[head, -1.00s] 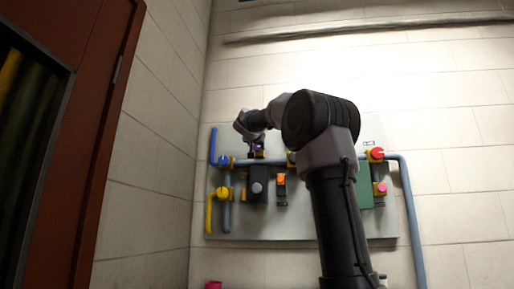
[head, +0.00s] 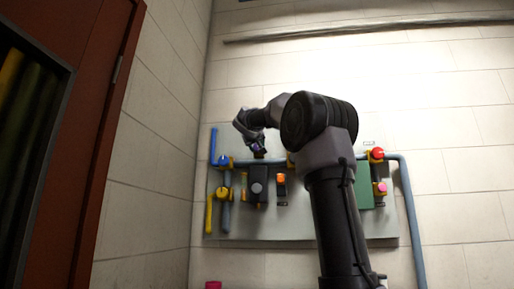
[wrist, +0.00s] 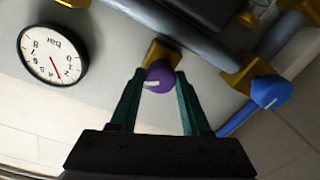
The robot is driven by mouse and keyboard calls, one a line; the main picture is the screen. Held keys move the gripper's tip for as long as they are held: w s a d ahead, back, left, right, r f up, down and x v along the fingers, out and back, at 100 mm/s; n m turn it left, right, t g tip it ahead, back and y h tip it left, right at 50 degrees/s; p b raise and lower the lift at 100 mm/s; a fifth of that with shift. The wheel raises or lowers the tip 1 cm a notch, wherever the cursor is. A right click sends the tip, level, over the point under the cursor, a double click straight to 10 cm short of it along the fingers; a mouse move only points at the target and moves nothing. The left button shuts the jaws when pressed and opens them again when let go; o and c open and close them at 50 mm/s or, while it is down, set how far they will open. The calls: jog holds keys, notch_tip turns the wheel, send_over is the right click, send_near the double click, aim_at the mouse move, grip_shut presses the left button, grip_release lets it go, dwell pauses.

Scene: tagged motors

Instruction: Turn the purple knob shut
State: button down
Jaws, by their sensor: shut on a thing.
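The purple knob (wrist: 160,77) sits on a yellow fitting (wrist: 161,52) on a grey pipe in the wrist view. A small light mark shows on its face. My gripper (wrist: 161,74) has its two green fingers on either side of the knob, shut on it. In the head view my gripper (head: 258,151) is small, at the pipe on the upper left of the panel, and the arm hides part of it. The knob is hard to make out there.
A blue knob (wrist: 270,91) is on the same pipe to the right in the wrist view. A round gauge (wrist: 53,54) lies left. In the head view, a yellow knob (head: 222,193), orange knob (head: 281,178), red knob (head: 377,153) and pink knob (head: 381,188) are on the panel (head: 300,226).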

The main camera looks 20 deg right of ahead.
jog(key=n, duration=1.1)
jog(key=shift+a+f+g, duration=0.1)
jog(key=shift+g, duration=0.2)
dwell(0.4)
jog(key=shift+c, duration=1.8)
grip_release()
jog(key=v, duration=1)
jog(key=shift+s+a, duration=0.25)
jog(key=shift+a, duration=0.05)
